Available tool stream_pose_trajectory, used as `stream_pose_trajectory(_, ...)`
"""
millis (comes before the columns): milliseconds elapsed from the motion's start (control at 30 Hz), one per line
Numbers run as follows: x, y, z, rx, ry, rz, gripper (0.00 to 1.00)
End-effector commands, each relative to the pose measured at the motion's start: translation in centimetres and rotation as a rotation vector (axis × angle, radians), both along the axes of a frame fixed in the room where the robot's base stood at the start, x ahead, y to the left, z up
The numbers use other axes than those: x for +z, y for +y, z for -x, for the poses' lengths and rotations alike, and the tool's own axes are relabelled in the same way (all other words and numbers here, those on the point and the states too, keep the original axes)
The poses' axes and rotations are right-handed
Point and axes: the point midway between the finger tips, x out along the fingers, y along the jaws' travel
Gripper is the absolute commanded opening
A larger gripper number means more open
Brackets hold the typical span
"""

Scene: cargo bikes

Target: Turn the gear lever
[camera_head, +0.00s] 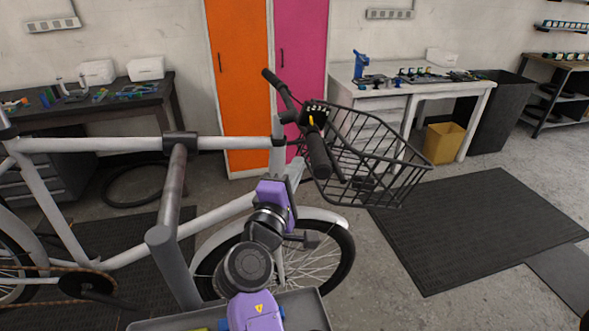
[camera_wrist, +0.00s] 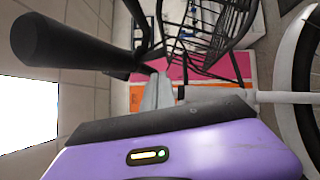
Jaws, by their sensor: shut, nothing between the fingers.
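The bike's handlebar carries a black grip (camera_head: 319,155), with a small yellow piece (camera_head: 311,121) beside a dark box behind it. The yellow piece may be the gear lever, but it is too small to be sure. My gripper (camera_head: 293,172), at the end of the purple and black arm, is below and left of the near grip. It is shut and empty, and appears apart from the grip. In the wrist view the near grip (camera_wrist: 65,45) is large at upper left, the purple hand fills the bottom, and no lever can be made out.
A wire basket (camera_head: 375,165) hangs in front of the handlebar. The bike's pale frame (camera_head: 225,143) and front wheel (camera_head: 335,255) are close to my arm. A bench (camera_head: 380,100) stands at the back right. The floor mat (camera_head: 485,225) at right is clear.

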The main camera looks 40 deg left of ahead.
Motion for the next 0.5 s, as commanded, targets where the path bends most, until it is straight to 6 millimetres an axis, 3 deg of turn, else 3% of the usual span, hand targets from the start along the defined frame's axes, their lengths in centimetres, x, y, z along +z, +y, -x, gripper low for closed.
stream_pose_trajectory(67,-0.3,0.0,0.0,0.001,0.000,0.002,0.00)
stream_pose_trajectory(500,-0.7,-1.6,6.6,0.007,0.000,0.004,0.00)
